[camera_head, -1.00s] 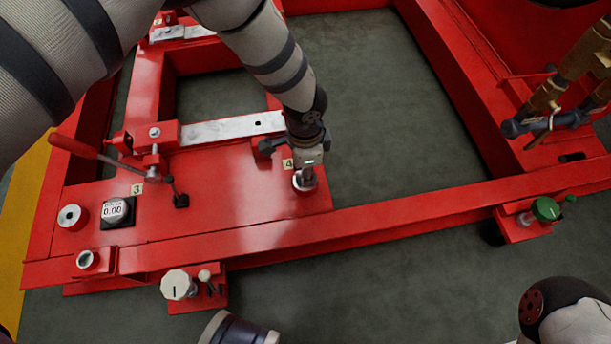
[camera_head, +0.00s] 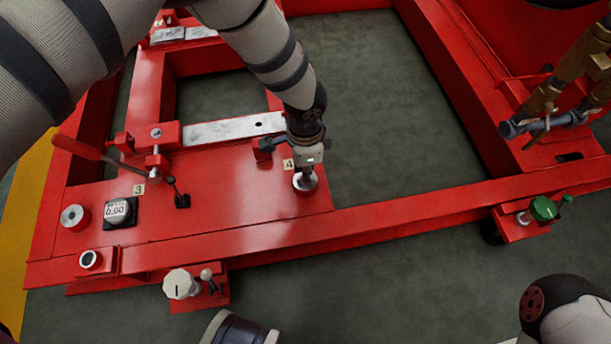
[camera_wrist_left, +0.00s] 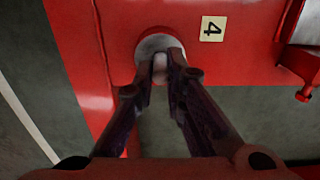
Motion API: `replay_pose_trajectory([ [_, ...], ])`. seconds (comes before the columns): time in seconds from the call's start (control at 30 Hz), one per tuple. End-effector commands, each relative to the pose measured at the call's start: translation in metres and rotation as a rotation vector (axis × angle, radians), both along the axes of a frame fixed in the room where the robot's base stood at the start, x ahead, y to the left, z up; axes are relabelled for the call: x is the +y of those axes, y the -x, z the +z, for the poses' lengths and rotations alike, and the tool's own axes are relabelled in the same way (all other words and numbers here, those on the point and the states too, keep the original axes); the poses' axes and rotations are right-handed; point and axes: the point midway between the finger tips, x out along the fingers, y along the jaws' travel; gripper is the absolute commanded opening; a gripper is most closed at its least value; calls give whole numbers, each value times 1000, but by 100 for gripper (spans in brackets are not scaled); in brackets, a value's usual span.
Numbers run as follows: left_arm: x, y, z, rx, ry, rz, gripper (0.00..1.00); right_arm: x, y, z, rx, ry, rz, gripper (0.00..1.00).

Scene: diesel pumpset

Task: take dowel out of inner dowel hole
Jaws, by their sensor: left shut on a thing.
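My left gripper (camera_head: 306,170) reaches down to the red plate beside the yellow label 4. In the left wrist view its two fingers (camera_wrist_left: 160,62) are shut on the pale dowel (camera_wrist_left: 160,66), which shows between the fingertips. The dowel stands over a round silver boss (camera_wrist_left: 150,44), the dowel hole, which also shows in the head view (camera_head: 305,183). The fingers hide much of the hole, so I cannot tell how deep the dowel sits.
A red-handled lever (camera_head: 80,148), a gauge reading 0.00 (camera_head: 118,212) and a silver ring (camera_head: 73,216) are on the left of the plate. A white knob (camera_head: 180,284) and a green knob (camera_head: 543,208) sit along the front rail. Brass piping (camera_head: 560,95) stands at right.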

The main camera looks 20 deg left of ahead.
Motion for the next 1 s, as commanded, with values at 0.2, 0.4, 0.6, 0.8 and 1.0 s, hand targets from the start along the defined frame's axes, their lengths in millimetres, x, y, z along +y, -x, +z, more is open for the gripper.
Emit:
replay_pose_trajectory([
  [0.2,0,0,7,-1,-1,0,0,0,0,4,-4,0,0,40],
  [0.4,0,0,12,-1,-1,1,0,0,-1,6,-7,0,0,40],
  [0.6,0,0,17,-1,-1,1,0,0,-1,9,-11,0,0,40],
  [0.8,0,0,22,0,0,1,0,0,-1,11,-13,0,0,40],
  [1.0,0,0,21,0,0,1,0,0,-1,11,-13,0,0,40],
])
